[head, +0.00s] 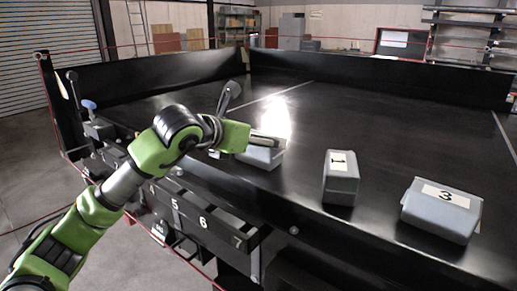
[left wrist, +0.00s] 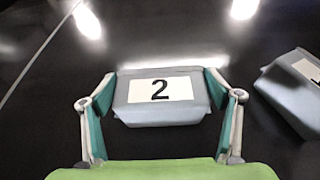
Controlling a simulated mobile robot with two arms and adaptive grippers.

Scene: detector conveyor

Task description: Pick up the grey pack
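Three grey packs lie on the black conveyor. The pack labelled 2 (head: 262,156) is at my left gripper (head: 250,140), partly hidden by it in the head view. In the left wrist view, this pack (left wrist: 160,112) sits between the two fingers of the gripper (left wrist: 160,80), its label facing the camera. The fingertips lie close along its left and right sides; I cannot tell whether they press on it. The pack looks to rest on the conveyor. The pack labelled 1 (head: 341,184) stands to the right, and the pack labelled 3 (head: 441,211) is farther right. My right gripper is out of view.
Pack 1 also shows at the right edge of the left wrist view (left wrist: 295,90). The conveyor surface (head: 380,120) is clear behind the packs. Raised black walls (head: 390,82) bound its back and left sides. Numbered slots (head: 200,220) run along the near front edge.

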